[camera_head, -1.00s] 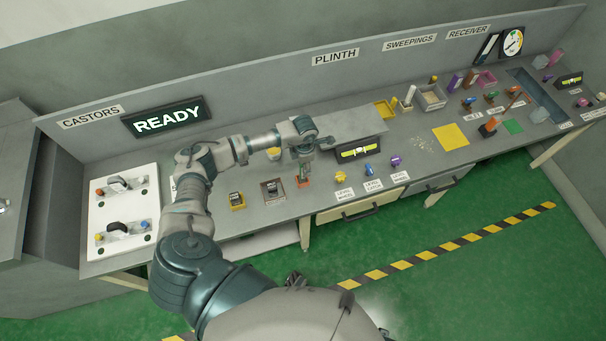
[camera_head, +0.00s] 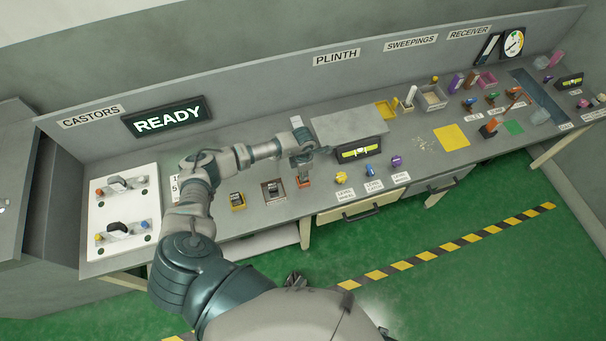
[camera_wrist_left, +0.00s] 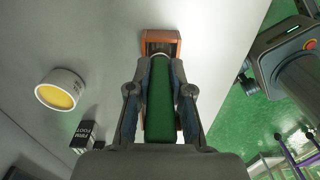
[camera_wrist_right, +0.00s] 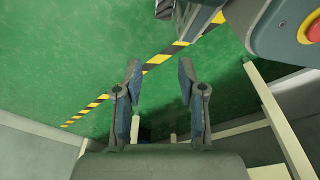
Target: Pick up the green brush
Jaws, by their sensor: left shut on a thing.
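The green brush (camera_wrist_left: 160,100) shows in the left wrist view as a long green body between the two fingers of my left gripper (camera_wrist_left: 160,68), which is shut on it. An orange holder (camera_wrist_left: 160,40) is at the brush's far end; I cannot tell whether the brush still touches it. In the head view my left gripper (camera_head: 304,165) is directly above the orange holder (camera_head: 304,182) on the bench, and it hides most of the brush. My right gripper (camera_wrist_right: 159,72) shows only in its wrist view, open and empty, with green floor beyond it.
A grey plinth (camera_head: 345,124) with a yellow level (camera_head: 361,152) stands just right of the left gripper. A white cup with yellow contents (camera_wrist_left: 62,90) shows in the left wrist view.

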